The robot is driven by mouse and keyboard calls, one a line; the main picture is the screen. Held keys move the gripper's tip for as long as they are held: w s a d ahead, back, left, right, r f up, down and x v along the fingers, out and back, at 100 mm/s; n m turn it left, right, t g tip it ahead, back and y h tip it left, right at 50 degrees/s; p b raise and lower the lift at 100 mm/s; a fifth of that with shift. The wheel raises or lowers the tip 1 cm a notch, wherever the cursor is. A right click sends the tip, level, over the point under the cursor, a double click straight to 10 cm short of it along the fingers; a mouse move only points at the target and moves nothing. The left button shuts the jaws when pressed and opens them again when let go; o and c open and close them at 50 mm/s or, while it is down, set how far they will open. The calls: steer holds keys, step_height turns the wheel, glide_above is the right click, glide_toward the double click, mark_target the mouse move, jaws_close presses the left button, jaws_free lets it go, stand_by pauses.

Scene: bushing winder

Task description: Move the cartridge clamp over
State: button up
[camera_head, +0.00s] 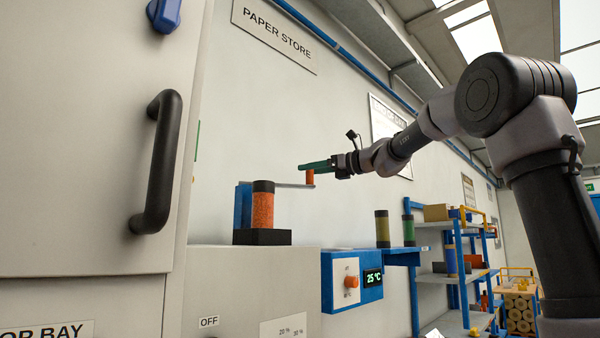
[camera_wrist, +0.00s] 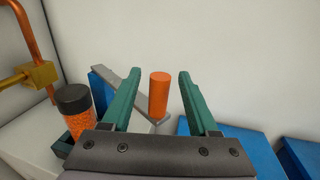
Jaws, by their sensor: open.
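The cartridge clamp is a flat grey bar (camera_wrist: 130,92) with an upright orange knob (camera_wrist: 159,95) at its free end; the knob also shows in the head view (camera_head: 310,178). The bar runs out from a blue post (camera_head: 243,207). The cartridge (camera_head: 263,208), orange with black ends, stands upright in a black base; in the wrist view it (camera_wrist: 76,108) is left of the bar, which does not lie across its cap there. My gripper (camera_wrist: 158,76) is open, its green fingers on either side of the knob, with visible gaps. It also shows in the head view (camera_head: 304,167).
A copper pipe with a brass fitting (camera_wrist: 27,75) is at the left of the wrist view. A blue control box (camera_head: 352,282) and a blue shelf (camera_head: 395,257) with two cylinders stand right of the cabinet. A large door handle (camera_head: 158,162) is at the left. The wall is behind.

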steer(key=shift+x, duration=2)
jaws_close()
steer(key=shift+d, duration=0.1)
